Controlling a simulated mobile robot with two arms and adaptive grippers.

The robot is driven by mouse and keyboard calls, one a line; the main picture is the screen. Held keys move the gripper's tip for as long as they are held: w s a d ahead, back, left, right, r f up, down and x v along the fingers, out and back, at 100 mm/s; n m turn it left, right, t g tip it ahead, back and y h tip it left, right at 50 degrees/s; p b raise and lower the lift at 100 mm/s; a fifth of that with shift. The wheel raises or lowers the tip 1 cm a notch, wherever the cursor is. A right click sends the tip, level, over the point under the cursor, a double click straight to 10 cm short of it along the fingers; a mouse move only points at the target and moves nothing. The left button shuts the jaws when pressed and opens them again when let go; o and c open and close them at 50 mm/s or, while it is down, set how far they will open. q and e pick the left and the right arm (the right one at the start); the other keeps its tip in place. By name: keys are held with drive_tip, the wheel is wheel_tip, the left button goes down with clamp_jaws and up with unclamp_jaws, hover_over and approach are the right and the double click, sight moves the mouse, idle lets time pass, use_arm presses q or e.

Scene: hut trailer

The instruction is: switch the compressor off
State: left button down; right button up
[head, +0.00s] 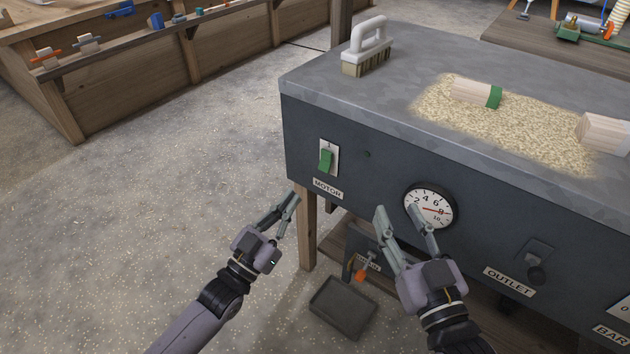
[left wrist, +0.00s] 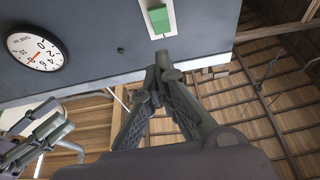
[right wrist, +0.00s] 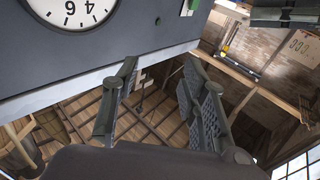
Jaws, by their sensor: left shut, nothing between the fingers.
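The compressor's dark front panel (head: 380,165) carries a green rocker switch (head: 326,160) on a white plate, above a MOTOR label (head: 327,189). I cannot tell which way the rocker is set. My left gripper (head: 293,197) is shut and empty, below and left of the switch in the head view. In the left wrist view its fingertips (left wrist: 164,58) lie just under the plate of the green switch (left wrist: 160,20); contact is not visible. My right gripper (head: 397,208) is open and empty in front of the pressure gauge (head: 436,201); its fingers (right wrist: 160,65) also show apart in the right wrist view.
On the top lie a brush (head: 367,48), sawdust (head: 510,125) and wooden blocks (head: 471,92). An OUTLET fitting (head: 537,262) is at right. Below are an orange drain knob (head: 361,276) and a grey tray (head: 342,306).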

sight(328, 162)
use_arm(q)
drive_tip(key=w+d, duration=0.1)
drive_tip(key=w, duration=0.1)
drive_tip(key=w+d+b, duration=0.1)
drive_tip(key=w+d, duration=0.1)
drive_tip(key=w+d+b, duration=0.1)
drive_tip(key=w+d, duration=0.1)
drive_tip(key=shift+w+r, duration=0.15)
drive_tip(key=shift+w, duration=0.2)
drive_tip(key=shift+w+b, duration=0.2)
drive_tip(key=shift+b, duration=0.1)
use_arm(e)
drive_tip(key=s+r+t+y, duration=0.2)
drive_tip(key=s+r+t, duration=0.3)
drive_tip(key=r, duration=0.6)
drive_tip(key=shift+s+t+y, duration=0.15)
drive_tip(key=shift+t+y, duration=0.25)
drive_tip(key=shift+t, duration=0.9)
use_arm(q)
drive_tip(key=shift+d, duration=0.1)
